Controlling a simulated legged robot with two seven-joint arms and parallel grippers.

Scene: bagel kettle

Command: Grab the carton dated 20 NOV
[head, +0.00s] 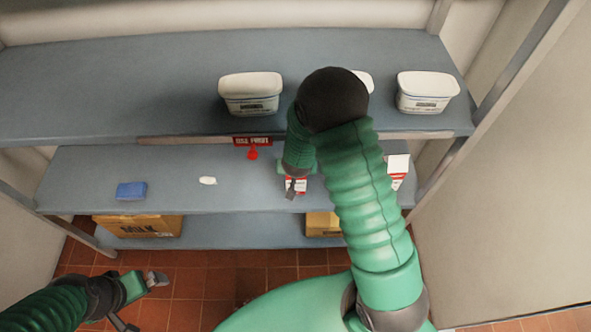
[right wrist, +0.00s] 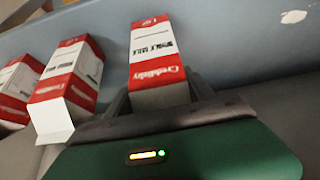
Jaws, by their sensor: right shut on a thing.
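Red-and-white milk cartons stand on the middle shelf. My right gripper (right wrist: 160,100) is shut on one carton (right wrist: 155,50), which sits between its fingers in the right wrist view. In the head view, this gripper (head: 292,187) and the held carton (head: 301,184) are at the shelf's front, partly covered by my arm. A second carton (right wrist: 72,82) and a third carton (right wrist: 14,92) stand to the left in the wrist view. Another carton (head: 398,168) shows right of my arm in the head view. I cannot read any date. My left gripper (head: 140,301) is open and empty, low at left.
White tubs (head: 250,92) (head: 427,91) stand on the upper shelf (head: 130,85). A blue block (head: 131,190), a white lump (head: 208,181) and a red tag (head: 252,143) are left of the right gripper. Cardboard boxes (head: 138,226) (head: 322,224) sit on the bottom shelf.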

